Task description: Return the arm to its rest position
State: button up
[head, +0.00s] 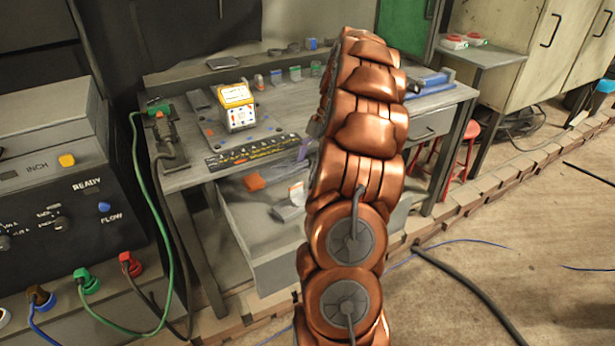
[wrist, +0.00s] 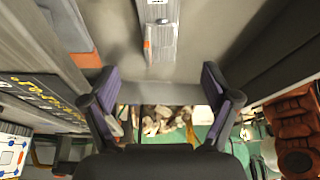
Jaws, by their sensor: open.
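My copper segmented arm (head: 357,130) rises through the middle of the head view, in front of the workbench. My gripper (wrist: 160,88) shows in the wrist view with its two purple-padded fingers spread wide and nothing between them. In the head view the arm hides most of it; only a small purple part shows at the arm's left edge, above the open drawer. A grey case with an orange end (wrist: 160,35) lies beyond the fingertips, apart from them. It also shows in the drawer in the head view (head: 290,205).
The workbench's open drawer (head: 262,240) also holds an orange piece (head: 255,182). A yellow-and-white box (head: 237,107) stands on the bench. A control console (head: 55,215) with green and black cables is at left. Red stools (head: 462,150) stand at right. Cables cross the floor.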

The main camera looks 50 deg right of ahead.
jog(key=shift+v, duration=1.1)
jog(key=s+a+r+m+g+h+p, duration=0.1)
jog(key=a+r+m+p, duration=0.3)
jog(key=a, duration=0.8)
jog(key=s+a+r+m+g+p, duration=0.15)
jog(key=a+r, duration=0.45)
jog(key=a, duration=0.7)
jog(key=s+a+m+h+p, duration=0.1)
jog(key=s+a+m, duration=0.4)
jog(key=s, duration=0.5)
jog(key=s+a+m+h+p, duration=0.2)
jog(key=s+a+m+p, duration=0.2)
jog(key=s+a, duration=0.3)
jog(key=shift+s+a+r+m+h, duration=0.25)
jog(key=shift+s+m, duration=0.6)
jog(key=shift+s, duration=0.85)
